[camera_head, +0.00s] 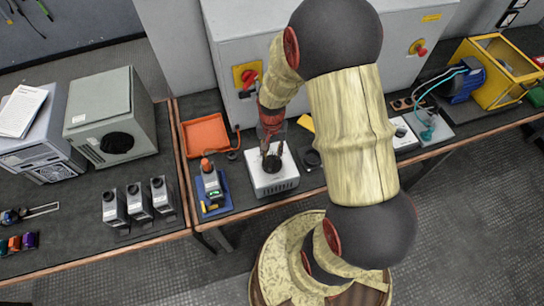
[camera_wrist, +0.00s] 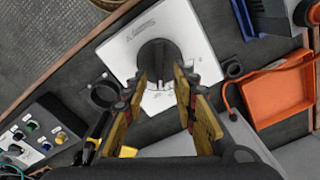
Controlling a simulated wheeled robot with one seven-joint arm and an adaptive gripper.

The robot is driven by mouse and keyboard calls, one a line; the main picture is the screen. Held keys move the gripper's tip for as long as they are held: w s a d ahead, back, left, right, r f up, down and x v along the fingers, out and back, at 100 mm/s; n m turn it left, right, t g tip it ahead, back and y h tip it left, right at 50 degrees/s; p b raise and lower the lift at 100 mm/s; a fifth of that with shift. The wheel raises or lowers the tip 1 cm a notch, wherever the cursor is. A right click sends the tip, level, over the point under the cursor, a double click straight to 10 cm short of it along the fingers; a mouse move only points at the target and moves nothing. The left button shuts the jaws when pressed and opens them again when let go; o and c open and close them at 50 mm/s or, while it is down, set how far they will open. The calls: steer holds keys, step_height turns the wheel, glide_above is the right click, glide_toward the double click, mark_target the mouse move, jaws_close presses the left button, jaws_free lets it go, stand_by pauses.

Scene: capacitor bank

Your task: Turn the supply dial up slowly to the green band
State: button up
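The supply is a white box (camera_head: 284,180) on the bench, with a round black dial (camera_head: 271,164) on its top face. In the wrist view the dial (camera_wrist: 158,58) sits straight ahead of the fingers, on the box's pale face (camera_wrist: 196,38). My gripper (camera_head: 272,149) points down at the dial from just above. Its two yellow-padded fingers (camera_wrist: 160,80) stand apart, one on each side of the dial's near part. Contact with the dial is not clear. I cannot make out a green band or a pointer.
An orange tray (camera_head: 205,136) lies left behind the supply. A small device on a blue base (camera_head: 213,188) stands to its left. A black ring (camera_wrist: 104,94) is close beside the box. Grey cabinets (camera_head: 310,55) rise behind the bench.

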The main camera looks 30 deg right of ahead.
step_height(320, 180, up, 8)
steer(key=shift+f, duration=0.15)
stand_by(2.5)
step_height(320, 180, up, 21)
steer(key=n+t+b, duration=0.4)
steer(key=n+t, duration=0.1)
steer(key=n, duration=0.4)
glide_above(272, 160)
steer(key=s+a, duration=1.1)
steer(key=s, duration=0.2)
steer(key=shift+w+a+r+t, duration=0.3)
steer(key=shift+r, duration=0.1)
stand_by(0.8)
